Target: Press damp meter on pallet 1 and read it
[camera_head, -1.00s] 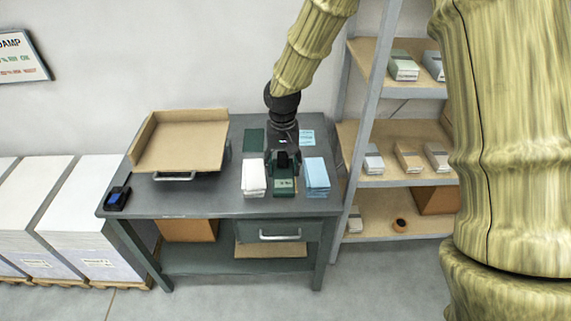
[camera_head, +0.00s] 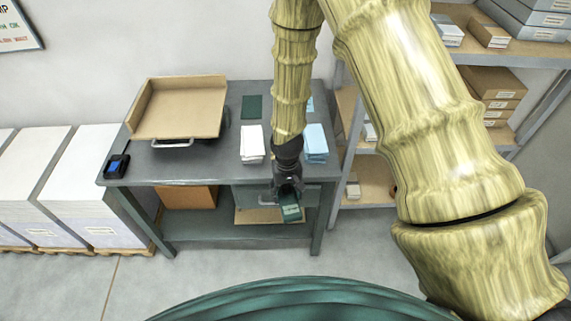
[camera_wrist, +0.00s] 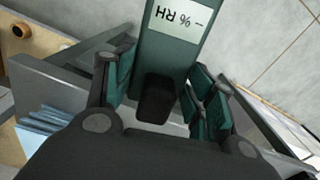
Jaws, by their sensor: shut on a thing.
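The damp meter is a dark green block (camera_head: 291,212) with a pale display; in the wrist view the meter (camera_wrist: 172,55) shows "– % RH" upside down, with no number. My gripper (camera_head: 287,196) is shut on it and holds it just beyond the table's front edge, near the drawer. In the wrist view my gripper's fingers (camera_wrist: 160,88) stand on both sides of the meter. White paper stacks on pallets (camera_head: 100,231) stand left of the table, well away from my gripper. Their front labels are too small to read, so I cannot tell which is pallet 1.
The grey table (camera_head: 205,170) bears a cardboard tray (camera_head: 180,108), a white stack (camera_head: 252,142), a blue stack (camera_head: 315,140) and a dark device with a blue screen (camera_head: 117,165). Shelves (camera_head: 365,200) stand to the right. Floor (camera_head: 190,270) before the table is clear.

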